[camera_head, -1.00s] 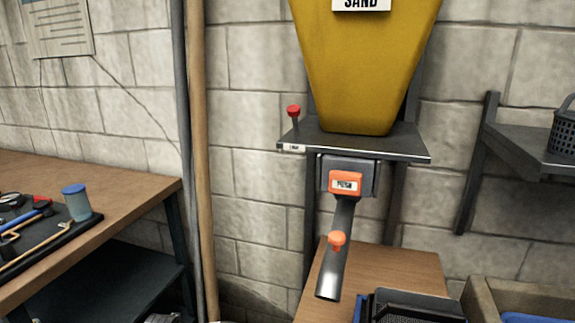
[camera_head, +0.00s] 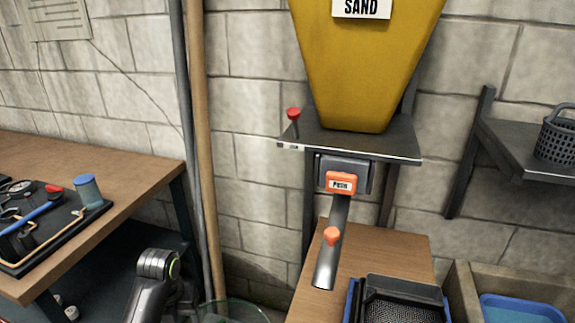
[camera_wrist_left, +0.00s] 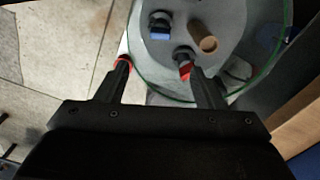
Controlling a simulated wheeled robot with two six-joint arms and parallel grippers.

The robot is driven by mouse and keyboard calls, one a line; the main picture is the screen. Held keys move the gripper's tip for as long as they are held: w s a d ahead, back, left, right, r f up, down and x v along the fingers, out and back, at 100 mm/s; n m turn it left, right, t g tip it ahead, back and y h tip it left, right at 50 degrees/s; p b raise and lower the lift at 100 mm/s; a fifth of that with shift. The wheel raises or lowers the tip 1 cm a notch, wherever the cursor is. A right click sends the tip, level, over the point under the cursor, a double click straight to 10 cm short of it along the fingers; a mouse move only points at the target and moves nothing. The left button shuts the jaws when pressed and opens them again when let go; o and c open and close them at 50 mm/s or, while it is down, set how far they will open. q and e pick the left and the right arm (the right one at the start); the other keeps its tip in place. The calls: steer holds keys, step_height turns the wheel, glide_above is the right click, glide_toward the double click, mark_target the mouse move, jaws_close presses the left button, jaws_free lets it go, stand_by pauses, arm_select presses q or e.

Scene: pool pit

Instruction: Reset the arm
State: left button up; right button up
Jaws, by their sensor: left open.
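My left gripper (camera_wrist_left: 158,76) shows in the left wrist view, its two dark fingers spread apart with nothing held between them. Red shows close to both fingertips; I cannot tell whether they touch it. Beyond the fingers is a round, green-rimmed clear surface (camera_wrist_left: 284,45) with a grey disc (camera_wrist_left: 180,42). On or under it are a blue-marked dark piece (camera_wrist_left: 160,27), a tan cylinder (camera_wrist_left: 207,43) and a red-ended piece (camera_wrist_left: 185,68). In the head view, part of my left arm shows at the bottom; its fingertips are hidden. My right gripper is in neither view.
A workbench (camera_head: 130,160) with tools stands left. A clear round rim (camera_head: 262,308) shows at bottom centre. A sieve (camera_head: 403,305) and blue tub (camera_head: 520,310) are lower right.

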arm_select(q)
steer(key=s+a+f+n+t, duration=0.1)
steer(key=s+a+f+n, duration=0.1)
steer(key=s+n, duration=0.6)
steer(key=s+a+f+n+t, duration=0.1)
steer(key=s+f+n, duration=0.1)
steer(key=s+n, duration=0.6)
steer(key=s+a+r+n+t+y, duration=0.2)
steer(key=s+r+n, duration=0.2)
steer(key=s+n, duration=1.1)
steer(key=w+a+f+n+g, duration=0.1)
steer(key=w+f+n, duration=0.1)
steer(key=f, duration=1)
steer(key=w+a+f+n+g, duration=0.1)
steer(key=f+n, duration=0.2)
steer(key=f, duration=1)
steer(key=s+d+f+h+p, duration=0.1)
steer(key=s+f, duration=1.3)
steer(key=shift+s+d+f+g, duration=0.3)
steer(key=shift+d+g, duration=0.1)
steer(key=shift+c, duration=0.7)
